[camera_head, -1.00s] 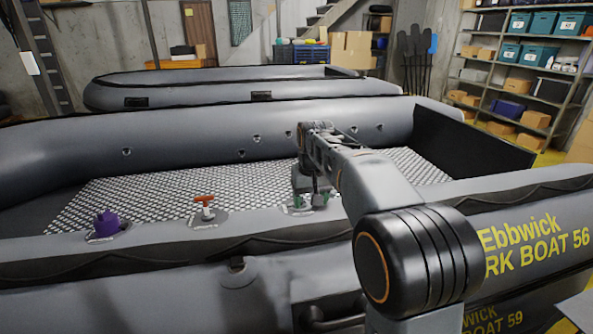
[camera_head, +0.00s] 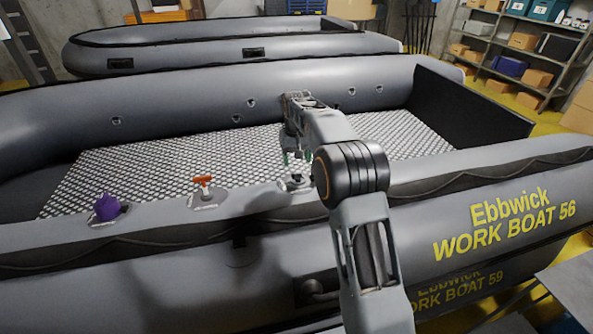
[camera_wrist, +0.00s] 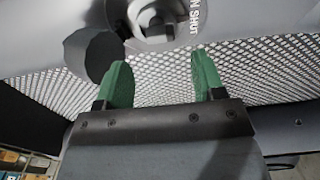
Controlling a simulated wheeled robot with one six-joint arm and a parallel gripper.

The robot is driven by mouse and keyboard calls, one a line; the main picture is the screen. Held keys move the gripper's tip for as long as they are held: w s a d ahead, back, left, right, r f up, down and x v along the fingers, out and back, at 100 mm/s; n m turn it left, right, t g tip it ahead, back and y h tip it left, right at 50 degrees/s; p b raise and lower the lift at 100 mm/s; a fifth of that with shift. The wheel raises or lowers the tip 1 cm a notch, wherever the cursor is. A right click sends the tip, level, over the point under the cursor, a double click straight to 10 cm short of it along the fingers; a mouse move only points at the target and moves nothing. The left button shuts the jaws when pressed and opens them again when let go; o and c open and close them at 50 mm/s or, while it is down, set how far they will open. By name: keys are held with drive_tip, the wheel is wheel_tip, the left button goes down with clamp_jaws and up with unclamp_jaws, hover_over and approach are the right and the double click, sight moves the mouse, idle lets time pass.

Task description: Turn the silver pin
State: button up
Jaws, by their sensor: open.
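The silver pin (camera_head: 296,178) stands on a pale round patch on the near tube of the front boat, in the head view. In the wrist view, the silver fitting (camera_wrist: 153,18) shows at the top, beside partly cut-off lettering ending in "SHUT". My gripper (camera_head: 298,156) has green fingers and is open and empty. In the head view it is just above and beyond the pin. In the wrist view my gripper (camera_wrist: 163,82) has a clear gap between its fingers, with the fitting ahead of them and apart from them. The pin's top edge is cut off there.
An orange-red T-handle (camera_head: 203,182) and a purple knob (camera_head: 107,207) sit on the same tube to the left. The boat's patterned floor (camera_head: 150,170) is bare. A second grey boat (camera_head: 200,50) lies behind. Shelves (camera_head: 530,45) stand at the back right.

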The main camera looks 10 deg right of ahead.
sight(297, 173)
drive_tip(key=shift+f+p, duration=0.45)
drive_tip(key=shift+f, duration=2.45)
drive_tip(key=c, duration=0.9)
